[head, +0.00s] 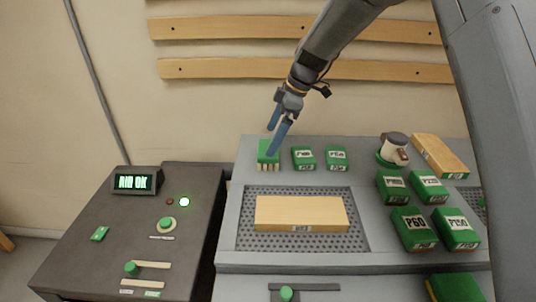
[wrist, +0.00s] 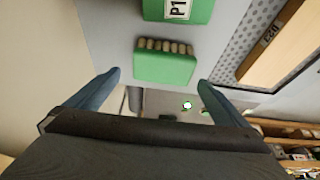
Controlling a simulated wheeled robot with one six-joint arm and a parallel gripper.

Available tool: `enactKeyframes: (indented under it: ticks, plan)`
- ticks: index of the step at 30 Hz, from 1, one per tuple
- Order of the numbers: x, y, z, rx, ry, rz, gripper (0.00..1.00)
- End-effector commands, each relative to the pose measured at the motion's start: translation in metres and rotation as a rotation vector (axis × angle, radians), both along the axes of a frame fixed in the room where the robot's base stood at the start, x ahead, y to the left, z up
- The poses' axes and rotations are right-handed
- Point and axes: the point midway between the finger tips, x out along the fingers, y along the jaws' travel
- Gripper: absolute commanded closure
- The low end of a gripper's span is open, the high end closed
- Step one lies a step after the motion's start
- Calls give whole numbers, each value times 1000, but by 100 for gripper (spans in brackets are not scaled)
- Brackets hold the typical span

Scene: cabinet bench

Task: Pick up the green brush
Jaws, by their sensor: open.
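The green brush (head: 268,157) stands at the back left corner of the grey bench top, with pale bristles along its lower edge. It also shows in the wrist view (wrist: 164,66), a green block with a row of pale bristles, lying between and beyond my fingertips. My gripper (head: 274,139) is above the brush in the head view, its blue fingers spread and pointing down. In the wrist view my gripper (wrist: 160,82) is open and empty, with one finger to each side of the brush. I cannot tell the exact height gap.
A green labelled block (head: 303,158) stands close to the right of the brush, with another (head: 336,158) beyond it. A wooden board (head: 301,213) lies on the perforated plate (head: 250,238) in front. A dark control console (head: 75,235) stands to the left.

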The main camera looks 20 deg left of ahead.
Motion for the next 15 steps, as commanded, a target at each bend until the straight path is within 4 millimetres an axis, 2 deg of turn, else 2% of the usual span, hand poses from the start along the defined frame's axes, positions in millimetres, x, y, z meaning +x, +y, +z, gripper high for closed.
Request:
enactKeyframes:
  ticks: [10,15]
  plan:
    - [-9,11,-42,-2,3,-3,0]
    - [-9,15,-50,-2,0,-3,0]
